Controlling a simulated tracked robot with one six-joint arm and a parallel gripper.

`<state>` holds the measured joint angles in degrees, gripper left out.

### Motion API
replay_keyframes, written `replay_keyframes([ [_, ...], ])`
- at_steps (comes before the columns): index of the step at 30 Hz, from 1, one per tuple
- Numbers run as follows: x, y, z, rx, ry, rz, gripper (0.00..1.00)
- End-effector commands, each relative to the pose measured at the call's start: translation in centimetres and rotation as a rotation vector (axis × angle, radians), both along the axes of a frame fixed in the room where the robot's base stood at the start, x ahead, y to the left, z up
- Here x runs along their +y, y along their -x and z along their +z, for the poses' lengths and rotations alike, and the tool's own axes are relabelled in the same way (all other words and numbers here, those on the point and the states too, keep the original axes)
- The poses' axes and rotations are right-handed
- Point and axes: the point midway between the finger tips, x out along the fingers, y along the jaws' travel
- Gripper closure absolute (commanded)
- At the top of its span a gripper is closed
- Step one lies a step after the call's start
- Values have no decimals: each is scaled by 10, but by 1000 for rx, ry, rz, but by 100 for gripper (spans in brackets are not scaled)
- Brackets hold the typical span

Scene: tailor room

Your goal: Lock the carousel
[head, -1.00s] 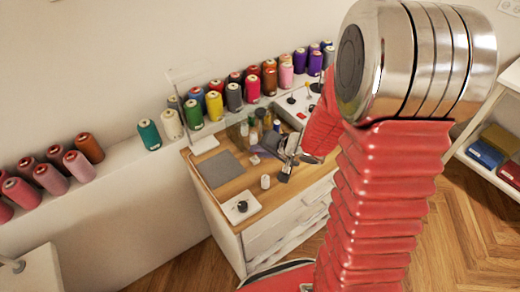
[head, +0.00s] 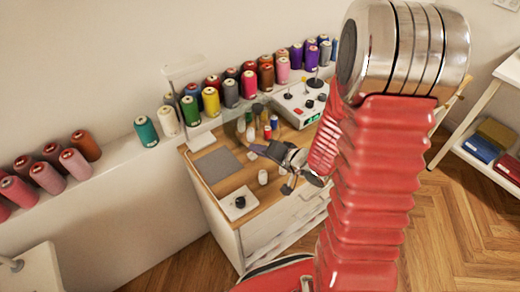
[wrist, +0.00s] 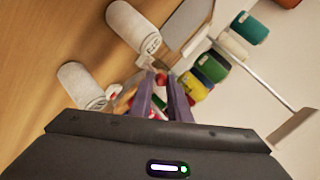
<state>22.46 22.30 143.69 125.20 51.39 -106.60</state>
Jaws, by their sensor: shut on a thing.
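My gripper (head: 256,149) is low over the wooden top of the white cabinet, beside a small group of thread spools (head: 268,132) that may stand on the carousel. In the wrist view its two fingers (wrist: 162,88) are close together, with a small red thing (wrist: 162,80) between their tips. The fingers hide most of that thing, so I cannot tell whether it is part of the carousel. The carousel's body and lock cannot be made out clearly. A white spool (head: 263,177) stands in front of the gripper.
A white control box (head: 300,108) with black knobs is at the back right of the cabinet. A grey pad (head: 215,166) and a white plate with a black knob (head: 238,204) are at left. Several coloured cones (head: 211,101) line the ledge behind. Wooden floor (head: 450,230) is free at right.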

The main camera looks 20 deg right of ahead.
Motion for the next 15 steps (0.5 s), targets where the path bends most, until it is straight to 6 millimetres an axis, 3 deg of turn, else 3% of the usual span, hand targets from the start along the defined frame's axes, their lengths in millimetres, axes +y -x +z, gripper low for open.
replay_keyframes([
  [10,4,2,-1,1,-2,10,100],
  [11,4,2,-1,1,-2,10,83],
  [15,3,2,-1,2,-1,8,77],
])
